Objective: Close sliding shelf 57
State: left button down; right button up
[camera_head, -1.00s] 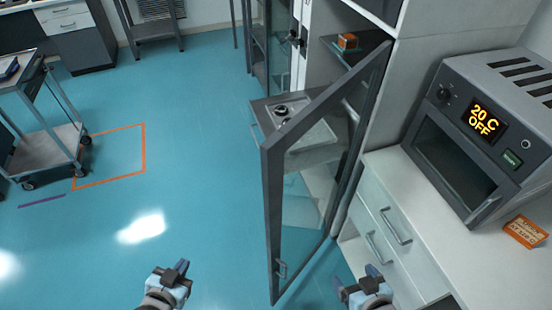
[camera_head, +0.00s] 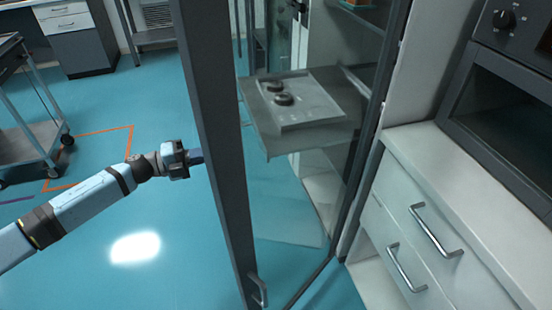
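The sliding shelf (camera_head: 268,147) sticks out of the tall cabinet, seen through the glass of the open door. A grey tray (camera_head: 325,113) with two small dark round parts (camera_head: 280,92) rests on it. My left gripper (camera_head: 199,156) reaches in from the left. Its fingertips point at the dark frame of the glass door (camera_head: 215,150), on the side away from the shelf. I cannot tell whether they touch the frame, or whether the fingers are open. My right gripper is out of view.
The glass door stands open between my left gripper and the shelf, with a handle (camera_head: 259,290) low on it. A white drawer unit (camera_head: 440,190) with an oven (camera_head: 510,110) on top stands at the right. The blue floor at the left is clear near me.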

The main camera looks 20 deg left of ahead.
pick_arm(q)
jog(key=b+x, duration=0.1)
jog(key=x, duration=1.3)
jog(key=shift+b, duration=0.4)
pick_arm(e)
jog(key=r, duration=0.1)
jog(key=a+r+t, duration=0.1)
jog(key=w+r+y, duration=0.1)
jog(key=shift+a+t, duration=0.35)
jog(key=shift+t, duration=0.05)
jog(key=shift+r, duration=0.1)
pick_arm(q)
jog(key=shift+w, duration=0.15)
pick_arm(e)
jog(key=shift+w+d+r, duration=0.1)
